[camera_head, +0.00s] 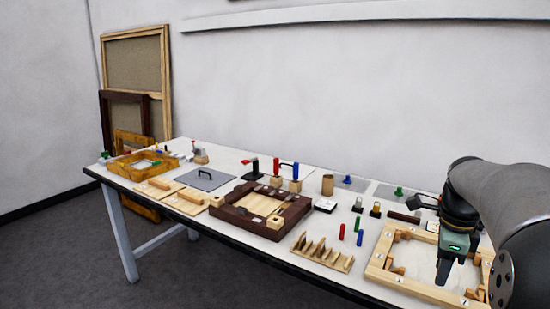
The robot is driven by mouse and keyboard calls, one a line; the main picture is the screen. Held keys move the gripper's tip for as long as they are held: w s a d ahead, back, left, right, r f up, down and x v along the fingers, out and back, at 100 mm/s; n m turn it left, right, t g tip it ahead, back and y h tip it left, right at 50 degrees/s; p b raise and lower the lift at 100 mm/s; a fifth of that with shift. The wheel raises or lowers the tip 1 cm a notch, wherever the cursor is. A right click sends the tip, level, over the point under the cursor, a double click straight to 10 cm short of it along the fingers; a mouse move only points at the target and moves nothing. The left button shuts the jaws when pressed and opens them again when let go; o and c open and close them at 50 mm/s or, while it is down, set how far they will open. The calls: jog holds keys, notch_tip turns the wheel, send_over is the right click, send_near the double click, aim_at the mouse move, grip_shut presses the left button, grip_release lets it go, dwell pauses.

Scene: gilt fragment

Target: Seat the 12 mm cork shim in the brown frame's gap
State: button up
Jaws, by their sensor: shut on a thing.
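The brown frame (234,217) lies flat on the table at the middle, with a pale wooden piece inside its opening. Its gap is too small to make out from here. My gripper (443,280) is at the right, pointing down over the opening of a pale wooden frame (400,284), well to the right of the brown frame. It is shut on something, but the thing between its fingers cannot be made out. I cannot pick out the 12 mm cork shim. A slotted wooden rack (322,257) with several upright pieces stands between the two frames.
Red and blue-handled tools (276,168) stand behind the brown frame.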

jog(key=w+a+f+n, duration=0.1)
jog(key=a+f+n, duration=0.9)
jog(key=f, duration=0.5)
jog(key=w+a+f+n, duration=0.2)
jog(key=a+f+n, duration=0.8)
jog(key=f+n, duration=0.4)
jog(key=shift+w+f, duration=0.25)
jog(key=shift+f, duration=0.15)
